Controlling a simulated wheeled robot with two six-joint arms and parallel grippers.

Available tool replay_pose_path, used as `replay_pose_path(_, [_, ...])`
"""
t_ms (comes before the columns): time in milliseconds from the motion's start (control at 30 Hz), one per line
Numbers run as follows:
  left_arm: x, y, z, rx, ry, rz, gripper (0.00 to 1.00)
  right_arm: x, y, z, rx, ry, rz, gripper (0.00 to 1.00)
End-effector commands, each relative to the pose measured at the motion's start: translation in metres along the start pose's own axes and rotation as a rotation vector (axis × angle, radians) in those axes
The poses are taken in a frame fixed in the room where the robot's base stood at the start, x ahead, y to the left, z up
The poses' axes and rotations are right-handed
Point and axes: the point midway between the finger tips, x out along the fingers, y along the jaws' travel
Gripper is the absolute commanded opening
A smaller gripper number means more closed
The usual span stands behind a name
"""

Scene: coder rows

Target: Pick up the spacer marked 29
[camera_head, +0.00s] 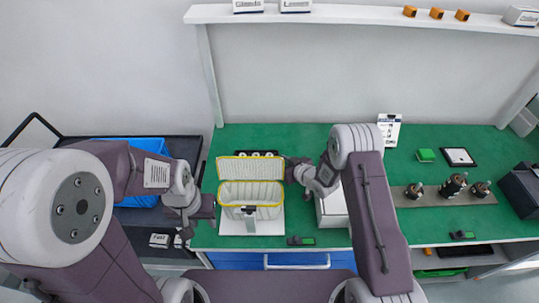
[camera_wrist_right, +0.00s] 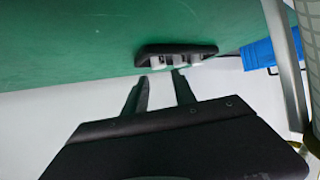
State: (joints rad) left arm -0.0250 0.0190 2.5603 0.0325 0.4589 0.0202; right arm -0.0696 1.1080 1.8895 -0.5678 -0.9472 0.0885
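A black holder (camera_wrist_right: 177,50) with several whitish pieces in it lies on the green table top, just beyond my right fingertips in the right wrist view. A dark holder with whitish pieces also shows behind the basket in the head view (camera_head: 256,153). I cannot read a 29 on any piece. My right gripper (camera_wrist_right: 161,76) has its two fingers apart with nothing between them; in the head view it points left beside the basket. My left gripper (camera_head: 182,238) hangs at the table's left end, above the dark cart; its fingers are too small to judge.
A yellow-rimmed wire basket (camera_head: 251,196) with an upright lid stands on the green table (camera_head: 310,238). A white box (camera_head: 333,211) is partly hidden by my right arm. A blue bin (camera_head: 140,199) is on the cart at left. A metal strip (camera_head: 440,197) with dark parts lies at right.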

Motion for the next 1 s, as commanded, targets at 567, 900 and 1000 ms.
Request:
replay_pose_path(567, [-0.023, 0.0, -0.003, 0.0, 0.0, 0.0, 0.36, 0.06, 0.001, 0.002, -0.001, 0.001, 0.0, 0.32])
replay_pose_path(900, [-0.022, 0.0, -0.003, 0.0, 0.0, 0.0, 0.36, 0.077, 0.002, 0.002, 0.001, 0.0, 0.001, 0.32])
replay_pose_path(1000, [-0.022, 0.0, -0.003, 0.0, 0.0, 0.0, 0.36, 0.077, 0.002, 0.002, 0.001, 0.0, 0.001, 0.18])
